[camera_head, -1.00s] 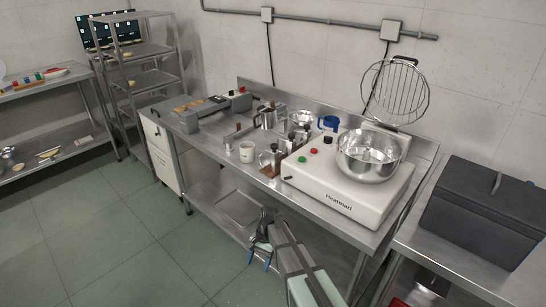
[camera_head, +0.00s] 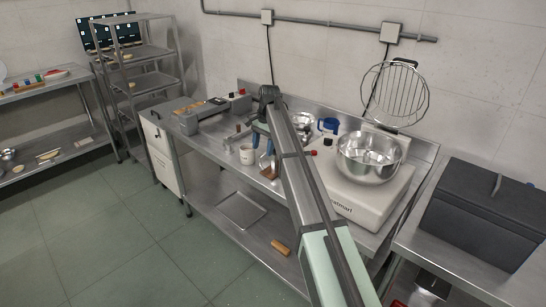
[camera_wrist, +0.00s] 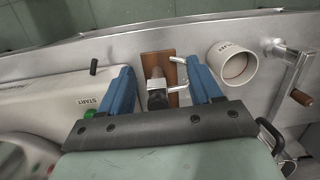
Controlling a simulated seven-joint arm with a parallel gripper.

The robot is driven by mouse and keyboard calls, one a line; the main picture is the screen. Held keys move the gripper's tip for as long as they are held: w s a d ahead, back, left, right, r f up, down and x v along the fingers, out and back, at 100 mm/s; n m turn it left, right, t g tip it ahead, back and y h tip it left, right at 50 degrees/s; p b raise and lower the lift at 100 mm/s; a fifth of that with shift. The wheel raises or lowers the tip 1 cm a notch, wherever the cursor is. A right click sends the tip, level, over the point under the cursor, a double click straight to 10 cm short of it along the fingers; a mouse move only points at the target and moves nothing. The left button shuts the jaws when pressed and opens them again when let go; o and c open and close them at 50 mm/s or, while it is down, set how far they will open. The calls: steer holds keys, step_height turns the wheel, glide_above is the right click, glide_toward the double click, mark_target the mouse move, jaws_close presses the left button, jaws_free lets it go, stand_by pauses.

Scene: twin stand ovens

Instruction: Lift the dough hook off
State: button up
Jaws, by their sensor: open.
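My gripper (camera_head: 262,152) points down over the front part of the counter, left of the mixer. In the wrist view its two blue fingers (camera_wrist: 159,66) are open and apart. Between them is a metal fitting (camera_wrist: 157,93) with thin side rods, over a brown block (camera_wrist: 157,65); the fingers do not visibly touch it. I take this fitting to be the dough hook on its stand, but its shape is partly hidden by the gripper body. In the head view my arm hides the fitting; part of the brown block (camera_head: 268,172) shows.
The white mixer (camera_head: 352,198) with its steel bowl (camera_head: 369,157) stands on the right; its START side is near my left finger. A white mug (camera_wrist: 232,63) and a crank with a wooden grip (camera_wrist: 301,97) stand right in the wrist view. The wire guard (camera_head: 396,93) is raised.

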steer(key=w+d+r+h, duration=0.1)
steer(key=w+d+r, duration=0.3)
steer(key=r, duration=0.6)
glide_toward(274, 158)
steer(key=shift+w+d+f+m+t, duration=0.2)
steer(key=shift+w+f, duration=0.1)
steer(key=shift+w, duration=0.1)
steer(key=shift+w+d+f+m+t, duration=0.1)
steer(key=shift+w+d+f, duration=0.1)
steer(key=shift+w+f, duration=0.2)
steer(key=shift+a+f, duration=0.25)
steer(key=shift+f, duration=0.8)
steer(key=shift+a+f, duration=0.25)
steer(key=shift+f, duration=1.4)
jaws_close()
